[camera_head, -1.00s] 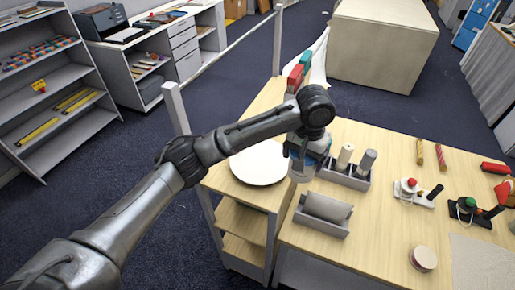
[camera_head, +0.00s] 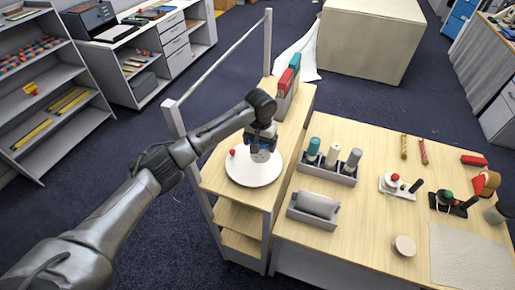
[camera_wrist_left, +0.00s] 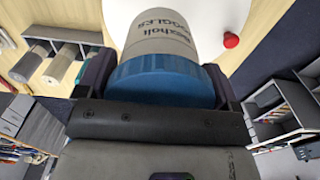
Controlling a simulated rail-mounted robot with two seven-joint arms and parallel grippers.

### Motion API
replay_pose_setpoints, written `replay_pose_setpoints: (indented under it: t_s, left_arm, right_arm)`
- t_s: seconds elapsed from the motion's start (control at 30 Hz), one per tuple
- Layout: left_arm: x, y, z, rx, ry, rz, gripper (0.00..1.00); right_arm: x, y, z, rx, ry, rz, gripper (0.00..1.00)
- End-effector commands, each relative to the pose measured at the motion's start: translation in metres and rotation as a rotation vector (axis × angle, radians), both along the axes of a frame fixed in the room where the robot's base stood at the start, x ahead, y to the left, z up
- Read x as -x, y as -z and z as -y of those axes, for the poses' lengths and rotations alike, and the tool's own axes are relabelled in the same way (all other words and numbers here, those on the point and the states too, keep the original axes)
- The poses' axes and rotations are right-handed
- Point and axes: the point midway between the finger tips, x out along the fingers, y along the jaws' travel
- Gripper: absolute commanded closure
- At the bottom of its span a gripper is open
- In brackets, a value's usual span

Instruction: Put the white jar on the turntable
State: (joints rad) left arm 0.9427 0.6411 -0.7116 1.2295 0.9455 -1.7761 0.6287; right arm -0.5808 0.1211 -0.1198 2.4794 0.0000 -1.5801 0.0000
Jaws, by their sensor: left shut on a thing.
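The white jar (camera_wrist_left: 160,35) has dark lettering and a wide blue lid (camera_wrist_left: 165,82). My left gripper (camera_head: 262,138) is shut on it at the lid, with a finger on each side in the left wrist view. In the head view the jar (camera_head: 261,156) hangs below the gripper, over the white round turntable (camera_head: 250,178). The turntable has a red knob (camera_head: 232,152) at its left edge, which also shows in the left wrist view (camera_wrist_left: 231,40). I cannot tell whether the jar's base touches the disc. My right gripper is not in view.
The turntable stands on a wooden shelf unit, with red and teal binders (camera_head: 287,75) behind it. To the right, a grey rack (camera_head: 327,173) holds three bottles, and a grey tray (camera_head: 314,210) stands in front. A post (camera_head: 172,117) and rail border the left side.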

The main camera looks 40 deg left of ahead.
Motion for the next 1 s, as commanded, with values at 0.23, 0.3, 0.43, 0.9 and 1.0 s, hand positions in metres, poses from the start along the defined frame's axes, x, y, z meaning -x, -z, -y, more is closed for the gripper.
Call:
replay_pose_setpoints:
  t_s: [0.23,0.3,0.43,0.9,1.0]
  left_arm:
    - [0.001,0.008,-0.011,0.001,0.000,-0.001,0.38]
    - [0.002,0.015,-0.011,0.001,0.000,-0.003,0.38]
    - [0.002,0.032,-0.011,0.000,0.001,-0.002,0.38]
    - [0.001,0.047,-0.011,0.000,0.001,0.001,0.38]
    - [0.001,0.049,-0.011,0.000,0.001,0.000,0.38]
  right_arm:
    - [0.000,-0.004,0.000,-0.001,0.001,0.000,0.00]
    - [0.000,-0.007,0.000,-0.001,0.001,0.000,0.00]
    - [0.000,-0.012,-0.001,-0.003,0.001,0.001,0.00]
    - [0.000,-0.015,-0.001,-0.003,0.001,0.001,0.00]
    - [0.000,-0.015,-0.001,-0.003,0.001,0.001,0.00]
